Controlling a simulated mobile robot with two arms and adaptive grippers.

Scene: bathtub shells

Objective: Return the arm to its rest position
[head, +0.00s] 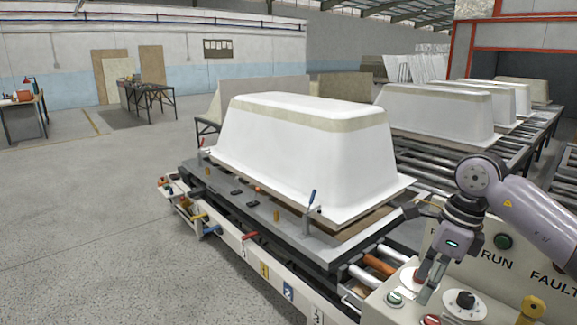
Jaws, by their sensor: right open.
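My right arm (535,212) comes in from the right edge of the head view. My right gripper (428,282) points down over the control panel (475,275), close to its buttons. Its fingers are open and I see nothing between them. I cannot tell whether a fingertip touches the panel. A green button (394,298) and a black knob (465,300) sit beside the fingers. My left gripper is not in view.
A white bathtub shell (300,145) lies upside down on the clamping table (270,214) left of the panel. More shells (440,112) stand on the roller conveyor (530,140) behind. The concrete floor (90,220) at left is clear.

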